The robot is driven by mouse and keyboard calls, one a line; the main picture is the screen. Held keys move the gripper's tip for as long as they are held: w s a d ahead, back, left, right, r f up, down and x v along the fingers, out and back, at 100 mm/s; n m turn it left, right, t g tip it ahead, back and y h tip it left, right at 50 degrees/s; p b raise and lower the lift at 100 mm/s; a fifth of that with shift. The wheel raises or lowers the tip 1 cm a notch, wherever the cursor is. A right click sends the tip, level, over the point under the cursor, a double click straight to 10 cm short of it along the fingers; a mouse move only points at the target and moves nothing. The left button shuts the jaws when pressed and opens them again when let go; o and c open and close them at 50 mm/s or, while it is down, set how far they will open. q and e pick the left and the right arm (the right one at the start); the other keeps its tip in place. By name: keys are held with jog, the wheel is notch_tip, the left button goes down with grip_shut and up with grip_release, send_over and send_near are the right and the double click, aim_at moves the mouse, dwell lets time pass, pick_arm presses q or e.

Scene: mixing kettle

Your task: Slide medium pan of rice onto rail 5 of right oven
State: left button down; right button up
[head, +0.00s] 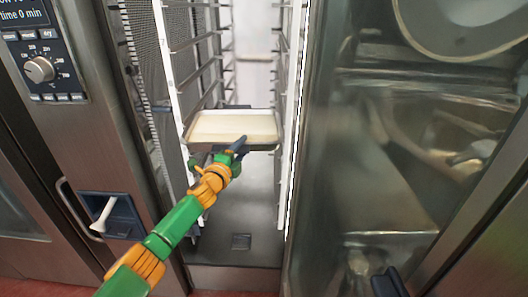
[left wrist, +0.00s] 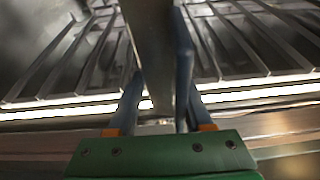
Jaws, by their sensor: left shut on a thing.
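The medium pan of rice (head: 236,128) is a shallow metal tray with a pale, even fill. It sits level inside the open oven, between the two side racks. My left gripper (head: 238,147) reaches in from the lower left and is shut on the pan's near edge. In the left wrist view, the blue fingers (left wrist: 160,110) close around a metal edge of the pan (left wrist: 150,45). The rack rails (head: 207,75) run along both sides. I cannot tell which rail the pan is level with. My right gripper is not in view.
The oven's control panel (head: 45,60) with a knob stands at the left, above a white-levered latch (head: 105,214). A glass door (head: 390,150) with reflections fills the right side. The oven floor (head: 243,215) below the pan is clear.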

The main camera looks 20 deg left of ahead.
pick_arm(q)
jog(key=shift+s+d+r+h, duration=0.3)
jog(key=shift+d, duration=0.15)
jog(key=shift+s+r+m+h+p, duration=0.2)
jog(key=shift+m+h+p, duration=0.1)
jog(key=shift+m+p, duration=0.1)
jog(key=shift+a, duration=0.15)
jog(key=shift+s+a+r, duration=0.1)
jog(key=shift+s+a, duration=0.05)
jog(key=shift+s, duration=0.1)
jog(key=shift+s+a, duration=0.2)
jog(key=shift+a, duration=0.05)
